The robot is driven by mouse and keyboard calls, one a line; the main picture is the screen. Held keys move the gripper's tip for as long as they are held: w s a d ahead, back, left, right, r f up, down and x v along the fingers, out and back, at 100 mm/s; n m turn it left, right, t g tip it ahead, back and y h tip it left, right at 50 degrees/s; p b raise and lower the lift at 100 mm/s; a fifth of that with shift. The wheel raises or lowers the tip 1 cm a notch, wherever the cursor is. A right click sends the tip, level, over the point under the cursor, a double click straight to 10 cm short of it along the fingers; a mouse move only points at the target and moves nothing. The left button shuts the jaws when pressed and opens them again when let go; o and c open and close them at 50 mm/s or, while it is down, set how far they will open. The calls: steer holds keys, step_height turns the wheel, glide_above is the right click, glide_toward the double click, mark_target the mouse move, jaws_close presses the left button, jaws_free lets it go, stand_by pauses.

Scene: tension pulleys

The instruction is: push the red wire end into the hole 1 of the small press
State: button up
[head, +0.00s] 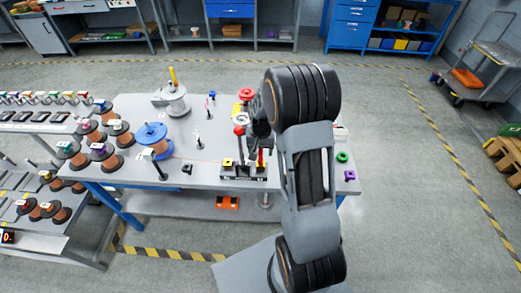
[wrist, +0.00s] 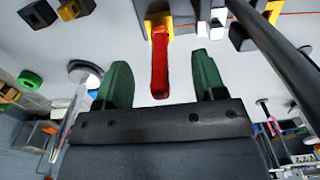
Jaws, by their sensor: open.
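The small press (head: 243,173) stands near the table's front edge, with a black base, a red knob and yellow blocks. A red piece (wrist: 160,65), which looks like the red wire end, stands against a yellow block (wrist: 158,20) in the wrist view. It also shows as a red upright strip in the head view (head: 262,156). My gripper (wrist: 163,72) is open, its green fingers on either side of the red piece with a gap on both sides. Hole 1 cannot be made out, nor whether the red piece is inside it.
A blue reel (head: 152,138) and a grey spool (head: 174,102) stand on the table left of the press. A thin orange wire (wrist: 292,13) runs across the tabletop. A green ring (head: 342,157) lies at the right. Racks with copper spools (head: 82,160) stand at the left.

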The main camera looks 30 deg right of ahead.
steer(key=shift+r, duration=0.1)
steer(key=shift+r+p, duration=2.5)
steer(key=shift+r, duration=0.9)
